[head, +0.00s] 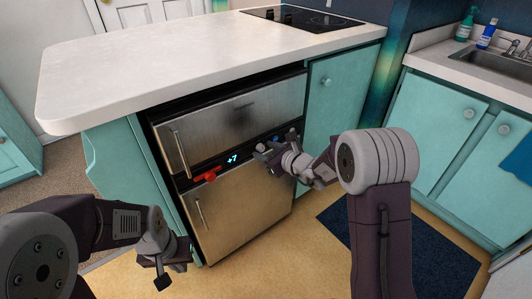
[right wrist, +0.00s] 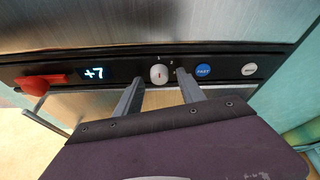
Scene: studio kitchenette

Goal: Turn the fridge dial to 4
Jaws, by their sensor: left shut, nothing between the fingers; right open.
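The fridge (head: 225,215) has a dark control strip between its two steel doors. In the right wrist view the white dial (right wrist: 159,74) sits on this strip, with small marks "1" and "2" above it; its pointer is too small to read. My right gripper (head: 262,152) is open, its fingertips (right wrist: 160,80) on either side of the dial in the picture. I cannot tell whether they touch it. In the head view the gripper covers the dial. My left gripper (head: 170,268) is shut and empty, low in front of the fridge's left side.
A lit display (right wrist: 94,73) reads "+7" left of the dial, beside a red piece (right wrist: 42,83). The counter (head: 190,50) overhangs the fridge. A dark mat (head: 440,262) lies on the floor.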

